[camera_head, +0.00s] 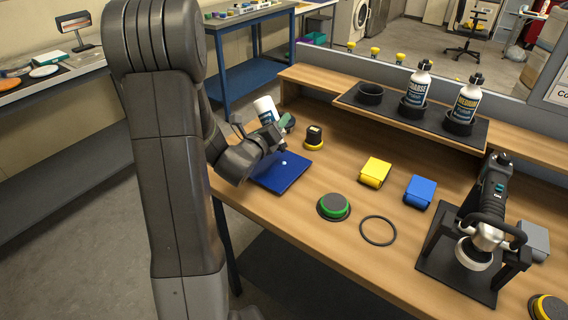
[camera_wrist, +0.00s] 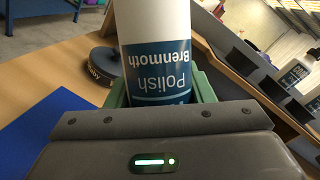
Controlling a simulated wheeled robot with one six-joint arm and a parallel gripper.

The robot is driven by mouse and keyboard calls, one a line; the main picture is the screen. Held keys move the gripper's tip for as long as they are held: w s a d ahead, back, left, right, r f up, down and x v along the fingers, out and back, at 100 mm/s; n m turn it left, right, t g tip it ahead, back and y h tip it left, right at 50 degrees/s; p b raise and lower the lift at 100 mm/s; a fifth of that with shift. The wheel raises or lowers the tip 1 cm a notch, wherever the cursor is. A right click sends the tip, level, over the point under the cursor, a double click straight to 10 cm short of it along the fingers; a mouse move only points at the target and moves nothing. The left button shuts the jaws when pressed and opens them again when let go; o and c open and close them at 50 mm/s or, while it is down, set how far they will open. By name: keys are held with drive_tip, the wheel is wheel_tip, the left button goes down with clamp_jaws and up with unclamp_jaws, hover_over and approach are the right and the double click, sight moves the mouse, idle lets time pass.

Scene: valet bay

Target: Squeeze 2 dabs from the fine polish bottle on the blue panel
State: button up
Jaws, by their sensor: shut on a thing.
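The fine polish bottle (camera_head: 265,108), white with a blue label, is held tilted in my gripper (camera_head: 276,131). In the wrist view the bottle (camera_wrist: 158,65) shows an upside-down label reading "Polish Brenmoth", between greenish jaw pads. Its nozzle end is hidden. The blue panel (camera_head: 281,177) lies flat at the table's left part, below and beside my gripper. One small white dab (camera_head: 284,162) shows on the panel near its upper middle. A corner of the panel (camera_wrist: 42,142) shows in the wrist view.
Coarse (camera_head: 417,87) and medium (camera_head: 464,104) bottles stand on the raised shelf beside an empty holder (camera_head: 370,93). A black-yellow round applicator (camera_head: 314,138) stands close behind the panel. Yellow (camera_head: 374,172) and blue (camera_head: 420,191) blocks, a green pad (camera_head: 333,206) and a polisher (camera_head: 484,215) lie rightward.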

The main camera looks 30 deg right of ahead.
drive_tip(key=shift+r, duration=0.15)
drive_tip(key=shift+r+p, duration=0.85)
drive_tip(key=shift+r, duration=2.55)
drive_tip(key=shift+r+p, duration=0.1)
drive_tip(key=shift+p, duration=0.25)
drive_tip(key=shift+n+g+y+p, duration=0.7)
drive_tip(key=shift+n+p, duration=1.1)
drive_tip(key=shift+p, duration=1.1)
drive_tip(key=shift+n+g+p, duration=0.5)
drive_tip(key=shift+n+p, duration=0.3)
drive_tip(key=shift+p, duration=1.1)
drive_tip(key=shift+n+y+p, duration=0.3)
drive_tip(key=shift+p, duration=0.5)
drive_tip(key=shift+n+g+p, duration=0.9)
drive_tip(key=shift+g+p, duration=0.1)
drive_tip(key=shift+p, duration=1.5)
